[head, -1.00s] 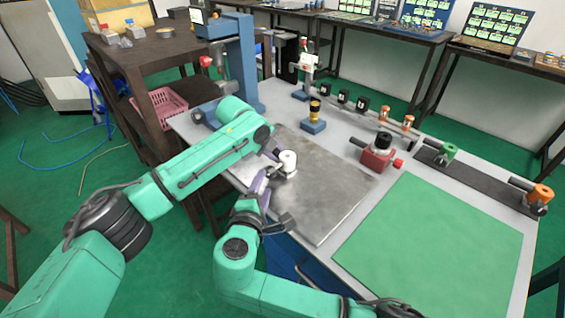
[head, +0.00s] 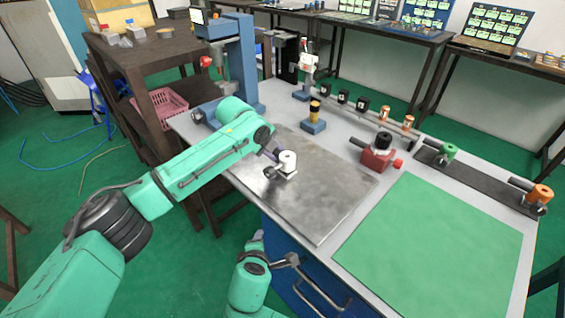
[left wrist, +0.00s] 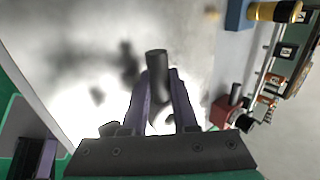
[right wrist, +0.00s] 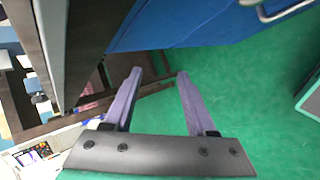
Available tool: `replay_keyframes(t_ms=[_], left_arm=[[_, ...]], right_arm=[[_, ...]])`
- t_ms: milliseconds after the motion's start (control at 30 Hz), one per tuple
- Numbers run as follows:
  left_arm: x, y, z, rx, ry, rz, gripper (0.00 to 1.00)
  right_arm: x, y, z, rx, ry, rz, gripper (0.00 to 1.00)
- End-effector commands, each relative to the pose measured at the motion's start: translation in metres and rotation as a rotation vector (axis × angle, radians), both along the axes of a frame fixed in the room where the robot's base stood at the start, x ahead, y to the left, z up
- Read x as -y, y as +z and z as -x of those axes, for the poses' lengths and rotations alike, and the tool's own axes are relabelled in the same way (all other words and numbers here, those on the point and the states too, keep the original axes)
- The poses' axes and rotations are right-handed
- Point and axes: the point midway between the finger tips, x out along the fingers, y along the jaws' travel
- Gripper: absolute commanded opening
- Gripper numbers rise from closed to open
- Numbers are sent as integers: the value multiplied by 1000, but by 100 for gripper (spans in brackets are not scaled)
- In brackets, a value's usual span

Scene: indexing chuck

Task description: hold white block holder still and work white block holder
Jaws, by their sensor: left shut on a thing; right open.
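The white block holder (head: 288,158) stands on the grey metal plate (head: 325,207), with a white round top and a small dark part low at its left. My left gripper (head: 274,153) reaches it from the left and is shut on it. In the left wrist view, the left gripper's purple fingers (left wrist: 160,95) close around a dark grey cylindrical part of the holder (left wrist: 156,62); the rest is hidden or washed out by glare. My right gripper (right wrist: 155,85) is open and empty, off the table's front edge, over the green floor beside a blue cabinet.
A green mat (head: 430,250) covers the right of the table. A red fixture with a black knob (head: 378,153), a blue block with a yellow-black post (head: 314,118) and a dark rail (head: 480,178) stand behind. A blue press (head: 238,65) stands at the back left.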

Motion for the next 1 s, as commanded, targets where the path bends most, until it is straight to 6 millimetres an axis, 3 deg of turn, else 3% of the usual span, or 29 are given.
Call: replay_keyframes(t_ms=[300,600,767,1000], left_arm=[[0,-1,0,-1,0,-1,0],[0,-1,0,-1,0,-1,0],[0,-1,0,-1,0,-1,0],[0,-1,0,-1,0,-1,0]], right_arm=[[11,-75,28,-219,-64,-122,56],[21,-133,62,-401,-152,-242,56],[23,-144,70,-440,-176,-271,56],[23,-145,71,-444,-178,-274,56]])
